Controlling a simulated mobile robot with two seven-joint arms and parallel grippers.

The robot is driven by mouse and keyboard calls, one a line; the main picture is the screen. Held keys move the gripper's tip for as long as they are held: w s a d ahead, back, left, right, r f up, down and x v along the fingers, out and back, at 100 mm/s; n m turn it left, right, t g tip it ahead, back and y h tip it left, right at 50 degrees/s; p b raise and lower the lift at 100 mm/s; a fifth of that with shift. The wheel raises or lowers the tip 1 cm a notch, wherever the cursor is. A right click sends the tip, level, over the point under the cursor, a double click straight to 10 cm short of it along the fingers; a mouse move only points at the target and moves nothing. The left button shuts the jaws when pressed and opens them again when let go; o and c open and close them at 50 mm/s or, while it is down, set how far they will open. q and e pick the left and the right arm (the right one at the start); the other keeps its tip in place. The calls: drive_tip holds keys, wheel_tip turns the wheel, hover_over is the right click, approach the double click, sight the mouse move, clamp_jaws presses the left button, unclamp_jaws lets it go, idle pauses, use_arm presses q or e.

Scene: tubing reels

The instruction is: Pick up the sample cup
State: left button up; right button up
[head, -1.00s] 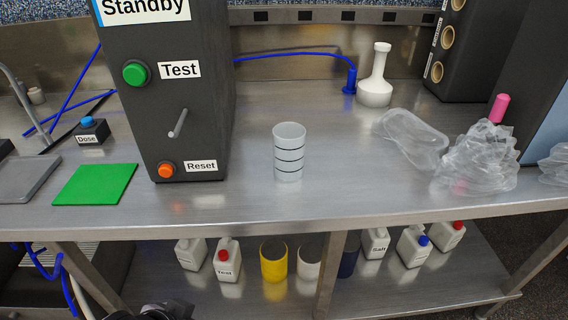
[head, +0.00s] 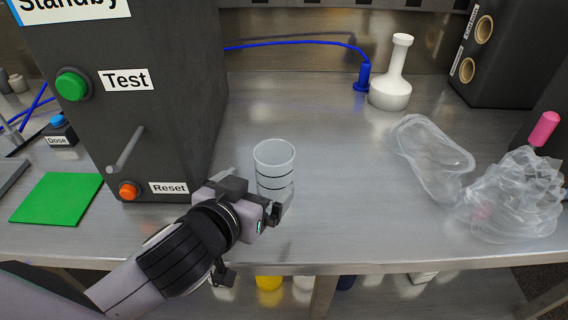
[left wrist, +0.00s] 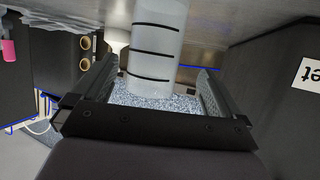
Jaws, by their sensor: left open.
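The sample cup (head: 274,160) is a clear, frosted cup with dark rings. It stands upright on the steel bench, right of the dark machine. My left gripper (head: 258,187) is open at the near side of the cup, low over the bench, and hides part of the cup's lower wall. In the left wrist view, the cup (left wrist: 156,45) shows upside down between the two spread fingers (left wrist: 155,84), with gaps on both sides. I cannot tell how far it reaches in between them. My right gripper is not in view.
The dark machine (head: 180,90) with Test and Reset buttons stands close on the left. A white flask (head: 391,90) stands at the back. Clear crumpled bags (head: 435,160) lie to the right. The bench between cup and bags is free.

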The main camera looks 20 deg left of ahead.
sight(267, 178)
use_arm(q)
drive_tip(key=shift+d+r+p+x, duration=0.1)
drive_tip(key=shift+p+x, duration=0.05)
drive_tip(key=shift+x, duration=0.75)
drive_tip(key=shift+d+r+p+x, duration=0.15)
drive_tip(key=shift+p+x, duration=0.05)
drive_tip(key=shift+x, duration=0.65)
drive_tip(key=shift+d+r+p+x, duration=0.1)
drive_tip(key=shift+p+x, duration=0.05)
drive_tip(key=shift+x, duration=1.6)
drive_tip(key=c, duration=1.1)
